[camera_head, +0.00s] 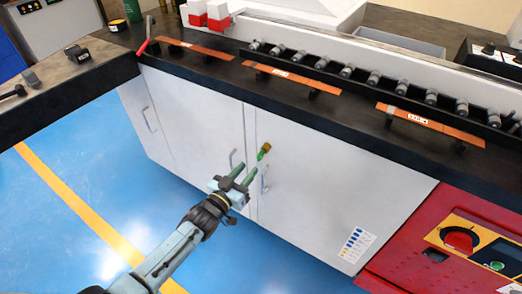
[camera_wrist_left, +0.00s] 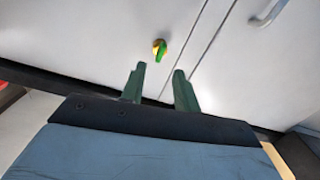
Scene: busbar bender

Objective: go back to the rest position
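My left gripper (camera_head: 246,173) is in front of the white cabinet doors, with its arm reaching in from the lower left. Its two green fingers are apart with nothing between them; the left wrist view shows the same open gap (camera_wrist_left: 159,84). A small yellow and green knob (camera_head: 264,151) is on the cabinet front, just beyond the fingertips. In the left wrist view the knob (camera_wrist_left: 159,48) is ahead of the gap, and the fingers do not appear to touch it. My right gripper is in neither view.
The white cabinet (camera_head: 310,170) has door handles (camera_head: 264,181) near the gripper. Above it, a black counter (camera_head: 215,70) carries several copper bars (camera_head: 291,77) and a row of rollers (camera_head: 372,79). A red control unit (camera_head: 430,235) stands at the right. The blue floor (camera_head: 75,135) is clear.

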